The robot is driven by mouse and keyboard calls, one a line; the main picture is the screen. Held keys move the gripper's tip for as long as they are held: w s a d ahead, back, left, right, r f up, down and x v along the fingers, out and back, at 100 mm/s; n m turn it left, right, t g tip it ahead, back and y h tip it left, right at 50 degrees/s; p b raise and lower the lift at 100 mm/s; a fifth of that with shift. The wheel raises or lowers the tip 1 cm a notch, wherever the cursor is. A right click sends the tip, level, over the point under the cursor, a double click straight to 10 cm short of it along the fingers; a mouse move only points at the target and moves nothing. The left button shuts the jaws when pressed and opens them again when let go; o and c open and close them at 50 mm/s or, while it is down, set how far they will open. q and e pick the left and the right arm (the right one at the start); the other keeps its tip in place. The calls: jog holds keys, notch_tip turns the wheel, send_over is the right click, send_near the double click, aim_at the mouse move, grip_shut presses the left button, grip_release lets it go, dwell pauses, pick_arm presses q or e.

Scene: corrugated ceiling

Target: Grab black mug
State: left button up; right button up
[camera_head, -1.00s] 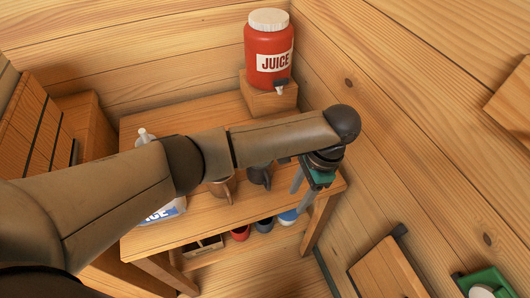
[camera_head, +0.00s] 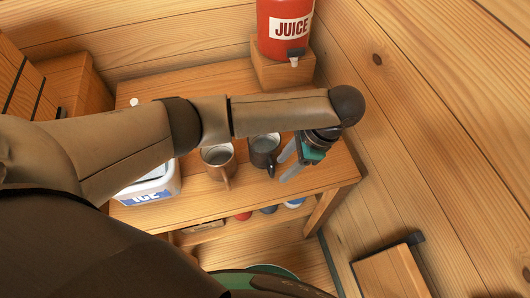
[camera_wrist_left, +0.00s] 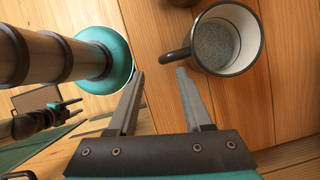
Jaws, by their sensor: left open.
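The black mug (camera_head: 265,148) stands upright on the wooden table, just right of a brown mug (camera_head: 218,158). In the left wrist view the black mug (camera_wrist_left: 228,40) shows a dark rim, a greyish inside and a dark handle pointing toward my fingers. My left gripper (camera_head: 282,169) is open and empty, just right of the black mug in the head view. In the left wrist view the gripper (camera_wrist_left: 160,76) has its fingertips apart, close to the handle, which is not clearly between them. A small dark pronged shape at that view's left edge may be my right gripper.
An ice container (camera_head: 150,187) stands on the table's left part. A red juice dispenser (camera_head: 285,28) sits on a wooden block (camera_head: 282,72) at the back. Several coloured items stand on the shelf below. A wooden wall rises close to the table's right side.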

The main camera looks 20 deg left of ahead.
pick_arm(q)
jog(key=shift+a+f, duration=0.15)
jog(key=shift+f, duration=0.2)
jog(key=b+x, duration=0.1)
jog(key=x, duration=0.2)
jog(key=shift+a+f, duration=0.25)
jog(key=shift+a, duration=0.05)
jog(key=shift+a+f, duration=0.2)
jog(key=shift+f, duration=0.25)
jog(key=shift+c, duration=0.5)
grip_shut()
